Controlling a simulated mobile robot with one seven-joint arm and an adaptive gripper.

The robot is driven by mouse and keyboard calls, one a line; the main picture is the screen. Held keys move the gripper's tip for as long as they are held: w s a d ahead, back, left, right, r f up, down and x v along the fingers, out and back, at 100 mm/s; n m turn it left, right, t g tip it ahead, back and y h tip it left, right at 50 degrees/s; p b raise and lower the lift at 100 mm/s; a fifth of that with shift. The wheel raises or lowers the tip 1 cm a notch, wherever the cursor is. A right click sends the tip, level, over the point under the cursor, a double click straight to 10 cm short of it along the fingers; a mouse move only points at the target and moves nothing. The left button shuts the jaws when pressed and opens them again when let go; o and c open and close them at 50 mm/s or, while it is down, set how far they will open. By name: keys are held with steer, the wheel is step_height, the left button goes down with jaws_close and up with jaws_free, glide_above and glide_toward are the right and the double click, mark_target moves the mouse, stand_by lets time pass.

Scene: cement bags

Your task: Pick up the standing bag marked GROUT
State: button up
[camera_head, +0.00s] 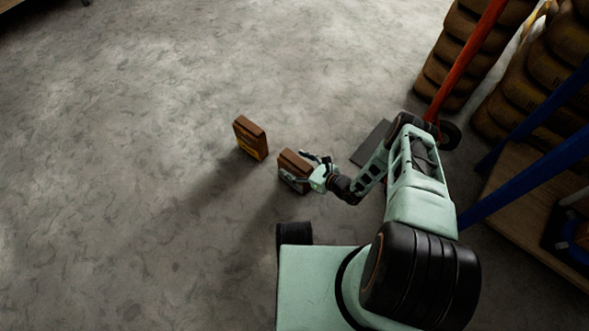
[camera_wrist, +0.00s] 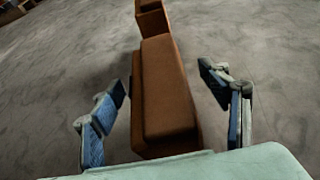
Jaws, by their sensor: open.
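Two brown bags stand upright on the floor. The nearer bag (camera_head: 293,160) is at my gripper (camera_head: 300,170), and its brown top and side fill the middle of the wrist view (camera_wrist: 166,90). In the wrist view, my gripper (camera_wrist: 162,79) is open, with one finger on each side of this bag and gaps visible between fingers and bag. The other bag (camera_head: 250,138) stands a little apart to the left and has a yellow label low on its face. It also shows beyond the nearer bag in the wrist view (camera_wrist: 152,20). I cannot read GROUT on either bag.
The grey concrete floor (camera_head: 130,140) is clear to the left and behind the bags. A hand truck with a red frame (camera_head: 465,62) stands at the right, its plate low behind my arm. Stacked brown sacks (camera_head: 455,55) and blue rack beams (camera_head: 530,175) are farther right.

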steer(key=shift+c, duration=0.6)
jaws_close()
steer(key=shift+r, duration=0.2)
steer(key=shift+w, duration=0.1)
